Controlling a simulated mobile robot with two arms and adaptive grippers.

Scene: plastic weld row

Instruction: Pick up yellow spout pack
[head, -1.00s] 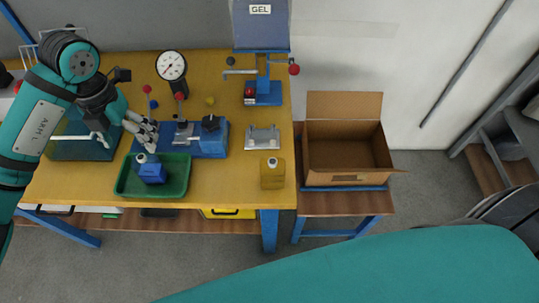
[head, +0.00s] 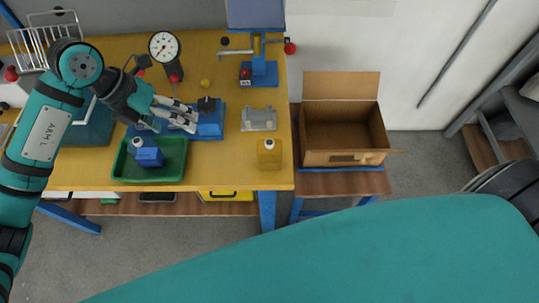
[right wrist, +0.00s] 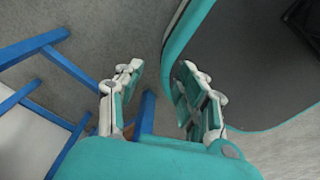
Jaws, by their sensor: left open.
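The yellow spout pack (head: 269,154) stands upright on the yellow table, near its front right corner, with a pale cap on top. My left gripper (head: 192,117) is open and empty over the blue fixture, to the left of and behind the pack, and apart from it. A blue spout pack (head: 149,153) sits in the green tray (head: 178,174) at the front left. My right gripper (right wrist: 158,82) shows in the right wrist view with its fingers spread and nothing between them, over the grey floor. The right gripper does not show in the head view.
A grey metal block (head: 258,120) lies just behind the yellow pack. A blue press (head: 263,72) with red knobs and a dial gauge (head: 164,46) stand at the back. An open cardboard box (head: 343,157) is on a lower stand to the right.

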